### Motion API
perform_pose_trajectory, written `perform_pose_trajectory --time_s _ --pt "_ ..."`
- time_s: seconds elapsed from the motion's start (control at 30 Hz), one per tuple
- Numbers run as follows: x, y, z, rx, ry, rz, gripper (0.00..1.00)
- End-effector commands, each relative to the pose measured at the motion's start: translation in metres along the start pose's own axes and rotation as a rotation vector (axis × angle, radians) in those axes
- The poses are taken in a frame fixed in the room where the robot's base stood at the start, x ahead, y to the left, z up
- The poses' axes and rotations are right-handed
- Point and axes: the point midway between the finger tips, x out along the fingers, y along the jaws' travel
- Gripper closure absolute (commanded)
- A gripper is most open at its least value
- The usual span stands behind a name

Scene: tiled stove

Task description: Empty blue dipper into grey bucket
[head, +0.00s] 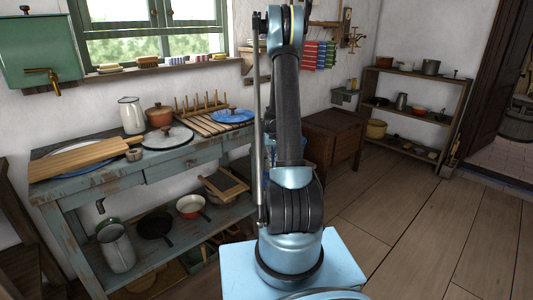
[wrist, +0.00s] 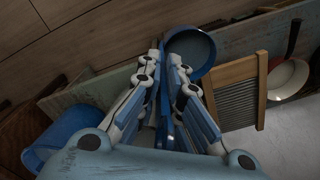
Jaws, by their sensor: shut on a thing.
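The blue dipper (wrist: 212,52) shows in the wrist view just beyond my gripper (wrist: 170,75), its round bowl facing the camera. My gripper is shut on its blue handle, which runs back between the fingers. The bowl's inside looks dull grey-blue; I cannot tell what it holds. In the head view my own arm hides the gripper and the dipper. A tall grey vessel (head: 116,250), which looks like the grey bucket, stands on the lower shelf of the blue-green table at the left. I cannot make it out in the wrist view.
In the wrist view a washboard (wrist: 235,98) and a red-and-white pan (wrist: 288,78) lie right of the dipper. A blue container (wrist: 62,132) is at the left. The worn table (head: 150,172) carries boards, plates and pots. Open plank floor (head: 410,230) lies right of my arm.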

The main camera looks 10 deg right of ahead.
Motion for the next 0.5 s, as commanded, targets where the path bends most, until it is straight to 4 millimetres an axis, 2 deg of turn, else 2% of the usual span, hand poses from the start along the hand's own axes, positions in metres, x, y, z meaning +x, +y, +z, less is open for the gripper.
perform_pose_trajectory --time_s 0.1,0.3,0.5 --pt "-0.020 0.020 -0.013 0.050 0.000 -0.001 1.00" --pt "-0.050 0.048 -0.030 0.124 0.000 -0.001 1.00" --pt "-0.072 0.059 -0.059 0.277 0.001 -0.002 1.00"
